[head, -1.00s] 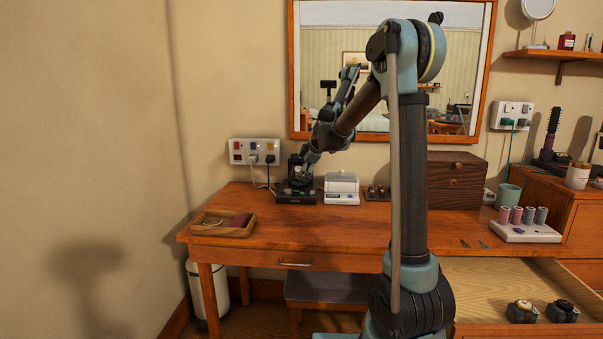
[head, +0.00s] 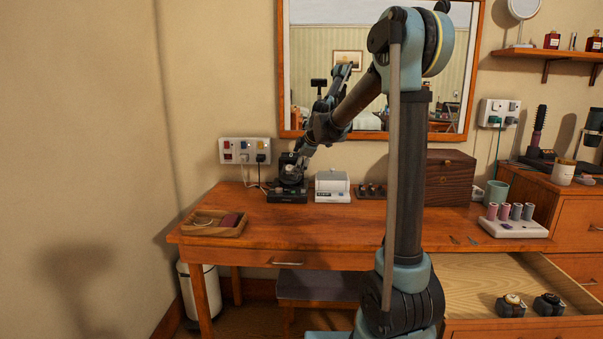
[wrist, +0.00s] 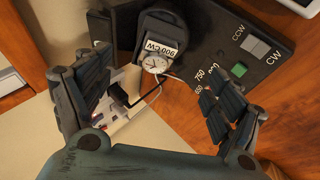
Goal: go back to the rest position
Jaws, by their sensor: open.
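My gripper (wrist: 152,66) is open, its two dark padded fingers spread wide with nothing between them. In the wrist view, a black watch winder (wrist: 205,50) lies beyond the fingertips. It has a green button, a CCW/CW switch and a holder labelled "900 CW". A watch with a white dial (wrist: 155,64) sits in the holder, and the fingers stand apart from it. In the head view, my arm reaches down to the left over the dressing table, and my gripper is just above the winder (head: 288,196).
A white device (head: 332,187) stands right of the winder. A wooden tray (head: 238,231) lies at the table's left, below a socket panel (head: 244,151) with cables. A wooden box (head: 450,180) is behind my arm. An open drawer (head: 480,275) holds two more watches on dark cushions.

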